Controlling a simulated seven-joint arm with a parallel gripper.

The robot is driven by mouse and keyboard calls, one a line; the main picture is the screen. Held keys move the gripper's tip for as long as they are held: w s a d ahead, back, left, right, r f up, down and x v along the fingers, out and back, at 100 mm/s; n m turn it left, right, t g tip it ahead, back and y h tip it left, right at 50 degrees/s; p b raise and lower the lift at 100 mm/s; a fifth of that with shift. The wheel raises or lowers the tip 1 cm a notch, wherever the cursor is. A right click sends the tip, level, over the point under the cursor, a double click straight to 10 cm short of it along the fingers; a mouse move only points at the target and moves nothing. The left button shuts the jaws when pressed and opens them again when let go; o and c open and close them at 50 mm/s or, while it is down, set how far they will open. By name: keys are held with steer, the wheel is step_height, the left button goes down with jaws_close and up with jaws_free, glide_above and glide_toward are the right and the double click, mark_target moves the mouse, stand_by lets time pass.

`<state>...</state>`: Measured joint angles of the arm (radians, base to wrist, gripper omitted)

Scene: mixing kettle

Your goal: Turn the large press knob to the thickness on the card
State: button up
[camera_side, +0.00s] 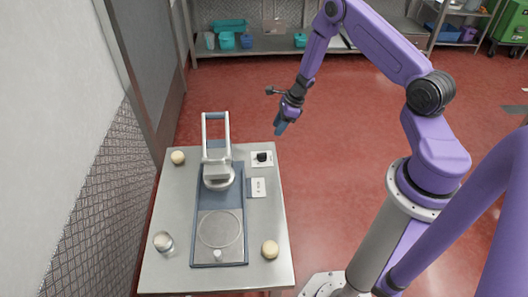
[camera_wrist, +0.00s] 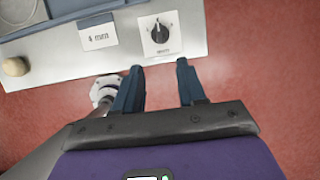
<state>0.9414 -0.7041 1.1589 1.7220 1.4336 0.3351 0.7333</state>
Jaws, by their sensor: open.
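The large press knob is a black knob (camera_side: 262,157) on a small white plate at the right edge of the table. In the wrist view the knob (camera_wrist: 159,33) sits on its white dial plate, with marks around it too small to read. The card (camera_side: 258,187) lies beside the press; in the wrist view the card (camera_wrist: 97,36) reads "4 mm". My gripper (camera_side: 280,128) is off the table's right edge, above the floor, near the knob. In the wrist view my gripper (camera_wrist: 160,72) is open and empty, its fingertips short of the knob plate.
The press (camera_side: 217,172) with a tall handle stands on a blue tray (camera_side: 232,256) with a round plate (camera_side: 219,229). Dough balls (camera_side: 270,249) (camera_side: 178,157) and a small glass (camera_side: 163,242) sit on the metal table (camera_side: 165,275). A shelf (camera_side: 265,45) stands at the back.

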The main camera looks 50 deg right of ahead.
mark_target(263, 153)
steer(key=x, duration=1.4)
steer(key=shift+f, duration=0.1)
jaws_close()
